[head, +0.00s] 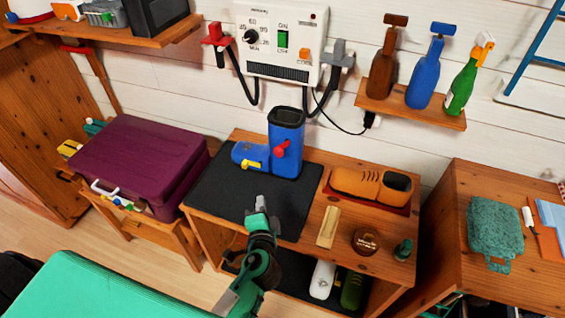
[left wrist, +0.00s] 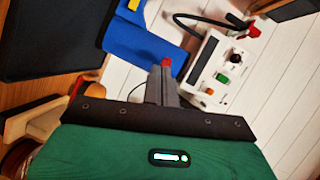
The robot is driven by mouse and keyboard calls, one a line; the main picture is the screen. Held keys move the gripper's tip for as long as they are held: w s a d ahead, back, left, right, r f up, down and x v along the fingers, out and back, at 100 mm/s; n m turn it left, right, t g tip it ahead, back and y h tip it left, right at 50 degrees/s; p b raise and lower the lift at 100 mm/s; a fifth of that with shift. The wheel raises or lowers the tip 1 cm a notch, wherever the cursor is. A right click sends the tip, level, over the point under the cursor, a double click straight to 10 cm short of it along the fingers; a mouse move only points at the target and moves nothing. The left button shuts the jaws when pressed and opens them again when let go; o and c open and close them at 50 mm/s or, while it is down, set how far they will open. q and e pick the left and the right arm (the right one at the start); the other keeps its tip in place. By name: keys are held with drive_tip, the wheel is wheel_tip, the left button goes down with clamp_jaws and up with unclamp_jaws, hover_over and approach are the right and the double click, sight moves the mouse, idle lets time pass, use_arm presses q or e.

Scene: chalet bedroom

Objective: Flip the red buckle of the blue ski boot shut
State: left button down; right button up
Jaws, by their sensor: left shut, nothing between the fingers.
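The blue ski boot (head: 288,122) stands upright on a dark mat (head: 210,190) on the wooden bench, toe to the left. Its red buckle (head: 281,149) sticks out from the front of the shaft; a yellow buckle (head: 251,164) is on the foot. My left gripper (head: 260,204) is shut and empty, in front of the boot and apart from it in the head view. In the left wrist view the shut fingers (left wrist: 162,84) point toward the blue boot (left wrist: 142,46), and a small red part, likely the red buckle (left wrist: 166,63), shows just past their tips. My right gripper is out of view.
A tan shoe (head: 356,182), a wooden block (head: 328,227), a round brown tin (head: 366,240) and a small green bottle (head: 403,250) stand right of the mat. A purple suitcase (head: 140,160) is at the left. A white control box (head: 278,42) hangs behind.

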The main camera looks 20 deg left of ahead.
use_arm(q)
drive_tip(key=w+d+r+m+t+h, duration=0.1)
drive_tip(key=w+d+m+t+h, duration=0.1)
drive_tip(key=d+m, duration=0.3)
drive_tip(key=shift+w+d+t+h, duration=0.3)
drive_tip(key=shift+w+d+t, duration=0.1)
drive_tip(key=shift+w+d, duration=0.25)
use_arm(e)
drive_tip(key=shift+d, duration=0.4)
use_arm(q)
drive_tip(key=shift+r, duration=0.1)
